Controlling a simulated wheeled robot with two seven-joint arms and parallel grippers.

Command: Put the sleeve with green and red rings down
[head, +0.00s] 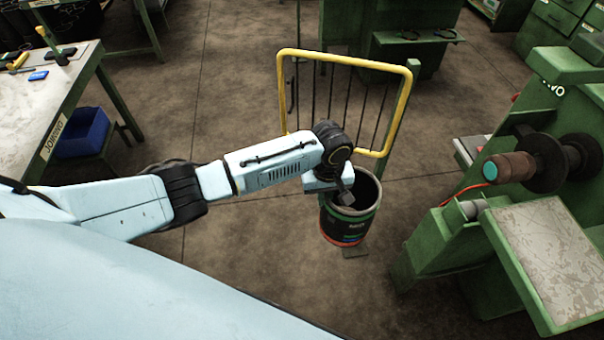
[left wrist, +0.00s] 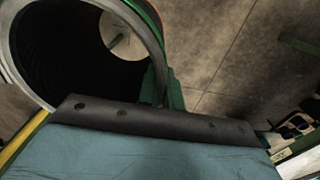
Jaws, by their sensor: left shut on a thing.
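The sleeve with green and red rings (head: 345,226) is a black, hollow, upright cylinder in the middle of the head view. A green ring shows near its top and a red ring near its bottom. My left gripper (head: 344,194) is shut on the sleeve at the near side of its upper rim. In the left wrist view the open mouth and dark inner wall of the sleeve (left wrist: 60,55) fill the upper left, with a patch of floor seen through it. The fingertips are partly hidden. I cannot tell whether the sleeve's bottom touches anything. My right gripper is not in view.
A yellow-framed rack (head: 345,57) with dark bars stands just behind the sleeve. A green machine (head: 440,245) with a roller stands to the right. A workbench (head: 35,120) with tools and a blue bin (head: 82,133) are at the left. Brown floor lies open between them.

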